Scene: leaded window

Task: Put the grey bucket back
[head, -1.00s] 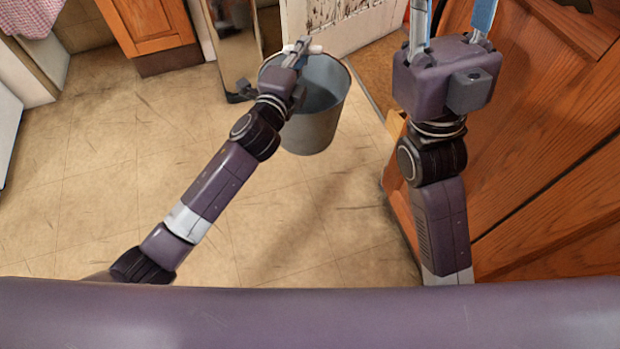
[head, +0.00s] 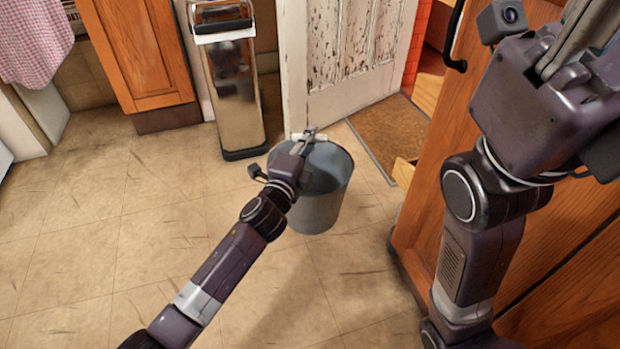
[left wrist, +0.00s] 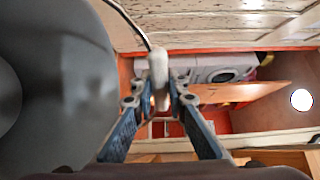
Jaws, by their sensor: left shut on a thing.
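The grey bucket (head: 322,205) is upright near the middle of the head view, with its open top facing up. My left gripper (head: 306,138) is over its rim, shut on the white grip of its handle. In the left wrist view the white grip (left wrist: 158,70) sits between the fingertips, and the bucket's grey wall (left wrist: 70,85) fills the left side. I cannot tell whether the bucket's base touches the floor. My right gripper (head: 578,50) is at the upper right, away from the bucket, with its fingertips cut off by the frame.
A tall metal bin (head: 232,85) stands just behind the bucket, to its left. A worn white door (head: 350,50) stands behind, with a brown mat (head: 385,130) beside it. Wooden cabinet panels (head: 450,150) close off the right. The tiled floor (head: 110,220) at left is clear.

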